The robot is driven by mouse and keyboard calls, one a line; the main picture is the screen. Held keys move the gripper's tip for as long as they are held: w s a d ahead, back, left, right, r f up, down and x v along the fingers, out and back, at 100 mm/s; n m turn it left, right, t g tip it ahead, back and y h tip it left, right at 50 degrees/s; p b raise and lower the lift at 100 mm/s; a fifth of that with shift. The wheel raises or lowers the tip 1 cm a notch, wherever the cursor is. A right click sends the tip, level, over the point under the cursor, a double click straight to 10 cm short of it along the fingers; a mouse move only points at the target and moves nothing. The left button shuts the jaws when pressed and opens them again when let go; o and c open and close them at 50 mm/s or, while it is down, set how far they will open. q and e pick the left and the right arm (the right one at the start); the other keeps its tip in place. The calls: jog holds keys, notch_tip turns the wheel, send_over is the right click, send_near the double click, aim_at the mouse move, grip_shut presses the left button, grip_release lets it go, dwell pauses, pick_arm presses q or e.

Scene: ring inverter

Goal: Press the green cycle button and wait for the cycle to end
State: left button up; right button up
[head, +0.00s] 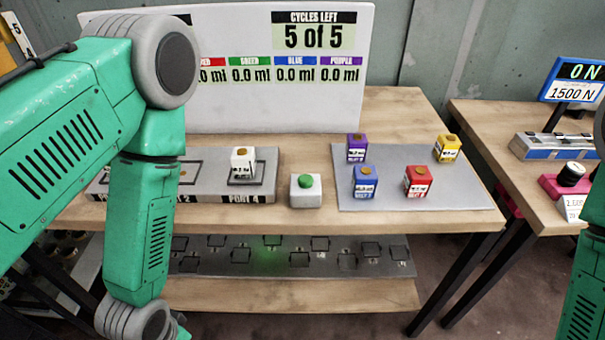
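The green cycle button (306,181) sits on a small white box (306,198) near the front edge of the wooden table, between the port unit and the grey mat. The port unit (264,183) is a low grey block, and a white cube (243,160) stands on it at Port 4. The display board (335,95) behind reads "CYCLES LEFT 5 of 5" and shows 0.0 ml in the readable columns. My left arm hangs across the left of the view and hides part of the board and port unit. Neither gripper's fingers can be seen.
Purple, blue, red and yellow cubes stand on the grey mat (460,195) right of the button. A lower shelf (290,258) has several marked squares. A second table (480,120) at right holds a device reading 1500 N. The area directly around the button is clear.

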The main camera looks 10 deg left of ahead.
dwell(0.4)
pick_arm(q)
grip_shut()
dwell(1.2)
